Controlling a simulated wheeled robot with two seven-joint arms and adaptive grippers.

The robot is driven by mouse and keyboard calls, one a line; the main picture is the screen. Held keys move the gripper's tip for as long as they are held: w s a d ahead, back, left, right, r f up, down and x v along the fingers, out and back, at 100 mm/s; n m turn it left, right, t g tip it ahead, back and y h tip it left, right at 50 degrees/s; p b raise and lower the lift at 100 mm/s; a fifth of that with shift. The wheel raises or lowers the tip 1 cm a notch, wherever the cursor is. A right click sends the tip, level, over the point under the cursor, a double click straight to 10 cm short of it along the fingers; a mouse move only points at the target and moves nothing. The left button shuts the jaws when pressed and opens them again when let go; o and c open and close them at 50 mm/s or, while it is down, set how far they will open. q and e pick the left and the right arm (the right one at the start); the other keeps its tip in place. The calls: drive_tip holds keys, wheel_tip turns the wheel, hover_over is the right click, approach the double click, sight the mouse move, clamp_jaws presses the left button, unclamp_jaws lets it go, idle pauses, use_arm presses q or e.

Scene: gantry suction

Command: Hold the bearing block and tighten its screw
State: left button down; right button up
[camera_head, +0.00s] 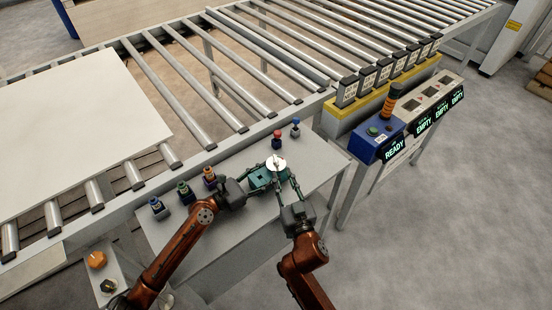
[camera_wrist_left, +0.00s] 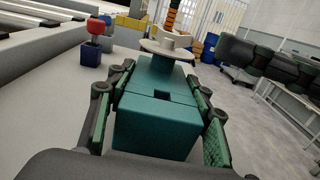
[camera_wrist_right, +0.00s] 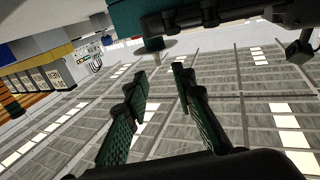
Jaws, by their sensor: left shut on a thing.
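The teal bearing block (camera_head: 260,178) is held above the grey bench by my left gripper (camera_wrist_left: 160,105), whose fingers are shut on its two sides in the left wrist view. A pale round disc (camera_head: 275,163) with a small raised centre sits at the block's far end; it also shows in the left wrist view (camera_wrist_left: 166,50). I cannot make out the screw separately. My right gripper (camera_wrist_right: 160,75) is open, with nothing between its fingertips. In the head view its fingers (camera_head: 285,182) reach up beside the block towards the disc.
Several coloured holders (camera_head: 184,192) stand to the left on the grey bench (camera_head: 245,228). A roller conveyor (camera_head: 190,85) runs behind. A blue READY box (camera_head: 377,138) is at the right.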

sight(278, 165)
drive_tip(key=x, duration=0.8)
drive_tip(key=shift+w, duration=0.25)
drive_tip(key=shift+c, duration=0.5)
clamp_jaws()
